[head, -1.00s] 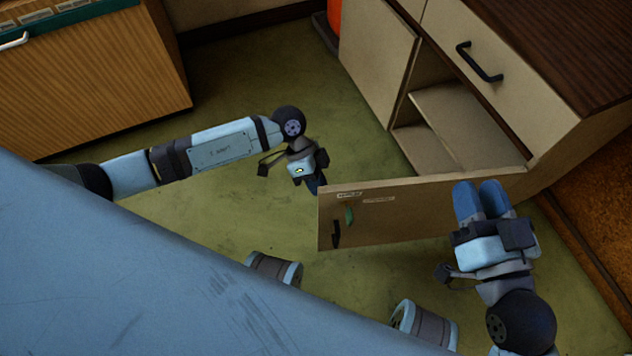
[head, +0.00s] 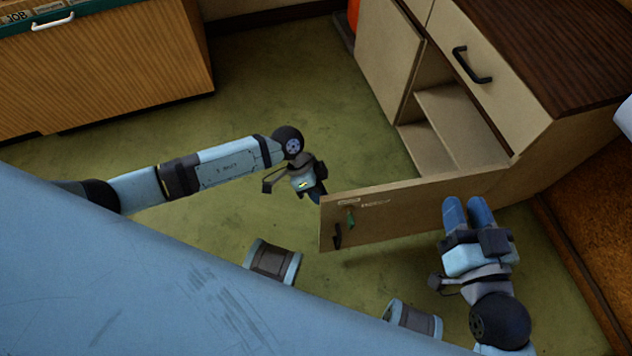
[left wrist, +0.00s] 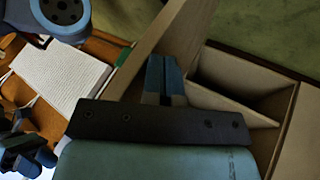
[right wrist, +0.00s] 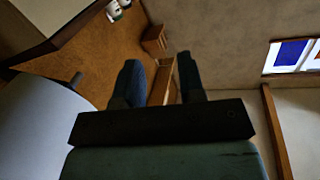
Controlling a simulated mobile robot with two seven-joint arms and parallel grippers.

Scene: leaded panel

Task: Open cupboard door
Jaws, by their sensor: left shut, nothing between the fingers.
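The cupboard door (head: 415,212) stands wide open, swung out from the cupboard (head: 560,155), whose shelf and inside show. My right gripper (head: 468,212) is at the near side of the door, towards the hinge. Its fingers are apart with nothing between them in the right wrist view (right wrist: 160,85).
A drawer with a black handle (head: 472,65) is above the cupboard opening. A wooden cabinet (head: 100,75) with a white handle stands at the back left. The green floor (head: 290,90) between them is clear. An orange object (head: 353,14) is at the back.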

